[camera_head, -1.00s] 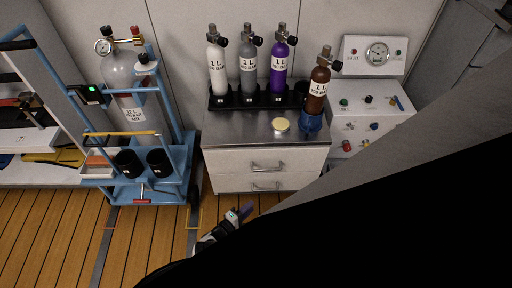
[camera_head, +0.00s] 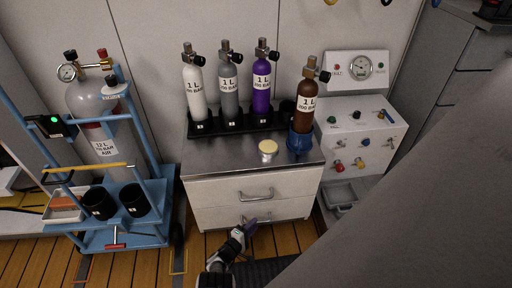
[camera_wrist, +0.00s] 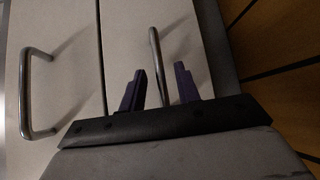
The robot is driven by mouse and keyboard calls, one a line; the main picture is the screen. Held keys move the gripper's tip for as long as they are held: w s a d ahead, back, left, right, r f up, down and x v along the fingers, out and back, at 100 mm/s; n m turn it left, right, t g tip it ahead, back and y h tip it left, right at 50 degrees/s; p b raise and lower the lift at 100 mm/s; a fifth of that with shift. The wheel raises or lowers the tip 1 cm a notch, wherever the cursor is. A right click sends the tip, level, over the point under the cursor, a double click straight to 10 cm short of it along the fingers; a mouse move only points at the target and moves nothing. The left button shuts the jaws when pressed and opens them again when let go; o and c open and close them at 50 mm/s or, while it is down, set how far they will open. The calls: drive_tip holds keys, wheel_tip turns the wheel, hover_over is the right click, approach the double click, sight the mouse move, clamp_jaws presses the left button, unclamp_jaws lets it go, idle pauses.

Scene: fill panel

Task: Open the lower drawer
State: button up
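The white cabinet has two drawers under a metal top. The upper drawer (camera_head: 225,192) and the lower drawer (camera_head: 215,218) both look closed. The lower drawer's metal handle (camera_head: 264,219) is partly behind my gripper (camera_head: 247,229) in the head view. In the wrist view, my gripper (camera_wrist: 159,88) is open, with two purple fingers apart. The lower handle (camera_wrist: 156,50) shows between the fingers, its near end running down past the fingertips. I cannot tell if they touch it. The upper handle (camera_wrist: 30,95) is at the left of the wrist view.
A blue trolley (camera_head: 125,190) stands at left, a valve panel (camera_head: 355,135) at right. Wooden floor lies in front.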

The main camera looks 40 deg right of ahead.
drive_tip(key=shift+b+x, duration=0.4)
drive_tip(key=shift+x, duration=0.95)
drive_tip(key=shift+c, duration=0.4)
clamp_jaws()
